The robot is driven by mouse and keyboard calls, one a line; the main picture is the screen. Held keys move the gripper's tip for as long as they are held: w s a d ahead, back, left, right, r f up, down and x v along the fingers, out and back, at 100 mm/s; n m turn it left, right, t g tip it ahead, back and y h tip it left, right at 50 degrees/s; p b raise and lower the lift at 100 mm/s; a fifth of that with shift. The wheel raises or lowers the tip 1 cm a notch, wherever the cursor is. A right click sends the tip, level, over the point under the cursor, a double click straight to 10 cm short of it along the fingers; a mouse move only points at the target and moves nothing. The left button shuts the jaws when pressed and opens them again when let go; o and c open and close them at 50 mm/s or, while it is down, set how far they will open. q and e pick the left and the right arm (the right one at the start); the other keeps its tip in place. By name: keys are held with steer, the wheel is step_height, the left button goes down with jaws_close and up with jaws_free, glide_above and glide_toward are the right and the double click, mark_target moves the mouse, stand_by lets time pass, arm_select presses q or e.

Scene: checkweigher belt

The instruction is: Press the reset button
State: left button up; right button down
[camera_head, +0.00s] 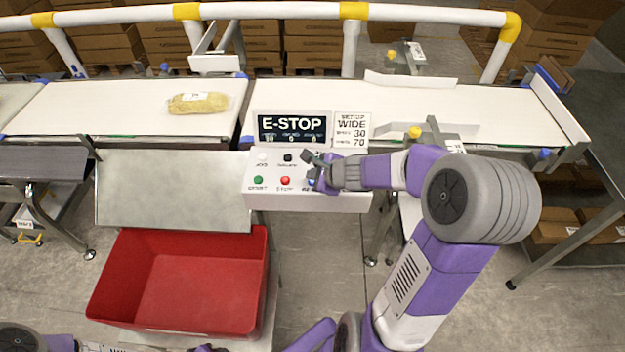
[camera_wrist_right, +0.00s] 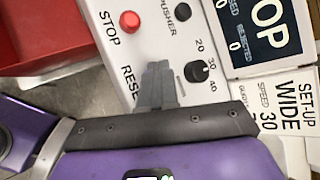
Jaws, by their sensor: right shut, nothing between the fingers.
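The white control panel (camera_head: 255,198) stands below the belt, with a green button (camera_head: 258,180) and a red stop button (camera_head: 285,180). The right gripper is shut and empty, low over the panel. I cannot tell whether it touches the button. My left gripper is out of view.
A black selector knob (camera_wrist_right: 199,71) is close to the right fingers. An E-STOP display (camera_head: 292,128) and a set-up card (camera_head: 351,130) stand behind the panel. A red bin (camera_head: 205,318) is at lower left. A bagged item (camera_head: 198,103) lies on the belt (camera_head: 120,110).

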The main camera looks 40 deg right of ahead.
steer(key=shift+f+b, duration=0.3)
steer(key=shift+r, duration=0.1)
stand_by(0.5)
steer(key=shift+r+p, duration=0.85)
step_height(320, 180, up, 5)
steer(key=p, duration=0.4)
steer(key=shift+p, duration=0.4)
step_height(320, 180, up, 9)
steer(key=p, duration=0.8)
steer(key=shift+p, duration=0.35)
